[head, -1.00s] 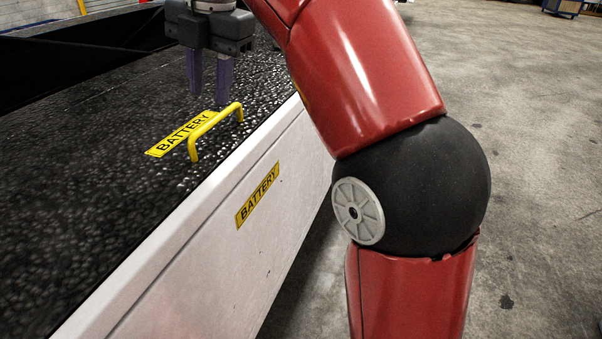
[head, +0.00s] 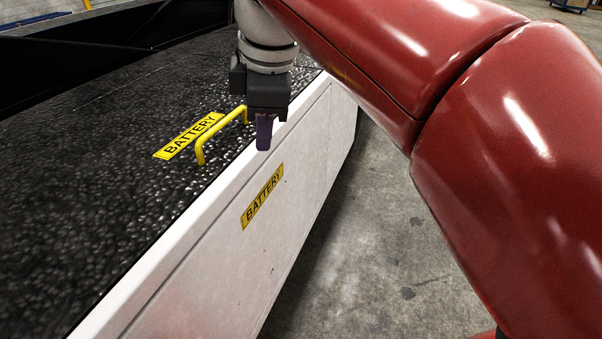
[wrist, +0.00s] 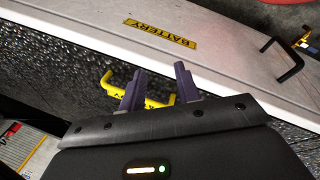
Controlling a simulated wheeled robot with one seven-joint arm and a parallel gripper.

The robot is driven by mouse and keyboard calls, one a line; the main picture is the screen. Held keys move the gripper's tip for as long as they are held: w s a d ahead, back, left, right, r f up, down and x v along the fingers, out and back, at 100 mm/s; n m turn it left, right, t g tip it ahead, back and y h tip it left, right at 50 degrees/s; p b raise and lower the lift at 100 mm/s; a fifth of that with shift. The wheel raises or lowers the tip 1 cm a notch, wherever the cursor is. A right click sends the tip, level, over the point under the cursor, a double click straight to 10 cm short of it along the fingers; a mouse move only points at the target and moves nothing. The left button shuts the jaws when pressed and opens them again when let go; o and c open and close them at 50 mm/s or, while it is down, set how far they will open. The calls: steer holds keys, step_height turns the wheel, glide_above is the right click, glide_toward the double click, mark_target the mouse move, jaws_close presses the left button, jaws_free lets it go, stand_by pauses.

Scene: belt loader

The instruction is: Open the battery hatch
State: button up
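The battery hatch (head: 120,190) is the black, bumpy top panel with a yellow BATTERY label (head: 188,136), and it lies flat. A yellow bar handle (head: 222,134) stands up from it near the white side edge. My gripper (head: 264,140) hangs pointing down by the handle's far end in the head view, its fingers lined up one behind the other. In the wrist view, my gripper (wrist: 159,69) has its two purple fingers spread apart with nothing held. The yellow handle (wrist: 108,84) shows behind and between them, partly hidden. Whether a finger touches the handle is unclear.
The white side panel (head: 225,245) carries a second BATTERY label (head: 262,196). A black handle (wrist: 284,62) shows at the right in the wrist view. Clear concrete floor (head: 380,250) lies to the right of the loader.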

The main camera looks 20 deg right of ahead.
steer(key=s+d+f+m+t, duration=0.1)
steer(key=s+d+f+m, duration=0.3)
steer(key=f+m, duration=0.3)
steer(key=shift+s+d+f+m+p, duration=0.15)
steer(key=shift+s+m+p, duration=0.15)
steer(key=shift+s+m, duration=0.3)
steer(key=shift+s, duration=0.1)
